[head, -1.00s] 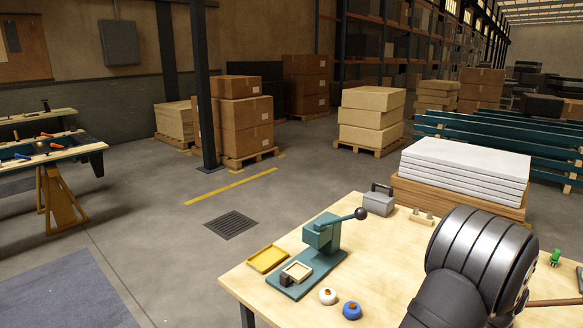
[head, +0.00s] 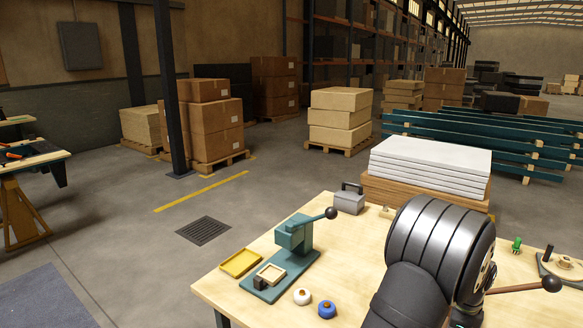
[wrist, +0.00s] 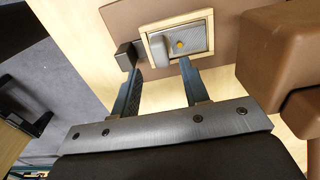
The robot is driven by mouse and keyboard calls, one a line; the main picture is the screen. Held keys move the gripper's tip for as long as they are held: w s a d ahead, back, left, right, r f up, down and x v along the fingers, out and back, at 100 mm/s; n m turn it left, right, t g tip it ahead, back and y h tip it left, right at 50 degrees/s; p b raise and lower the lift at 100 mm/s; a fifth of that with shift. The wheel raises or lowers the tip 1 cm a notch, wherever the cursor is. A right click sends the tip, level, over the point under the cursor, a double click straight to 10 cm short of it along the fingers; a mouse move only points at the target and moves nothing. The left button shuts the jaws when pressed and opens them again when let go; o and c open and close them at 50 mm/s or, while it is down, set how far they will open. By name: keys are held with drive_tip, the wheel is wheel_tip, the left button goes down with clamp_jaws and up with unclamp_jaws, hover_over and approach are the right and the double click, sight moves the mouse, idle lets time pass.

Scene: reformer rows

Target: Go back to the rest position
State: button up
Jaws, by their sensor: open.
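In the wrist view my gripper (wrist: 160,66) is open, with two dark fingers apart and nothing between them. Just beyond the fingertips is a pale wood-framed tray (wrist: 196,18) holding a ridged metal piece with a yellow dot and a grey block. A dark block (wrist: 125,54) sits beside the tray, next to the left finger. Both rest on a brown base plate (wrist: 105,17). In the head view my arm covers the right part of the bench, and the gripper is hidden behind it.
A brown block-shaped body (wrist: 275,50) stands close on the right in the wrist view. On the bench are a teal lever press (head: 292,237), a yellow tray (head: 240,262), white (head: 302,297) and blue (head: 327,310) knobs, and a grey box (head: 348,202). White slabs (head: 430,165) are stacked behind the bench.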

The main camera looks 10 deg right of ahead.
wheel_tip(320, 180, down, 6)
drive_tip(key=shift+r, duration=0.2)
drive_tip(key=r, duration=0.4)
drive_tip(key=shift+s+r, duration=0.25)
drive_tip(key=shift+r, duration=0.1)
drive_tip(key=s+r, duration=0.7)
drive_tip(key=s, duration=0.5)
drive_tip(key=s+d+f, duration=0.2)
drive_tip(key=s, duration=0.4)
drive_tip(key=s+d+f, duration=0.2)
drive_tip(key=s, duration=0.3)
drive_tip(key=w+f, duration=0.2)
drive_tip(key=w, duration=0.1)
drive_tip(key=w+d+f, duration=0.1)
drive_tip(key=w+f, duration=0.1)
drive_tip(key=w, duration=0.2)
drive_tip(key=w+d+f, duration=0.1)
drive_tip(key=w+f, duration=0.2)
drive_tip(key=w, duration=0.1)
drive_tip(key=shift+w+d+f, duration=0.1)
drive_tip(key=shift+f, duration=1.45)
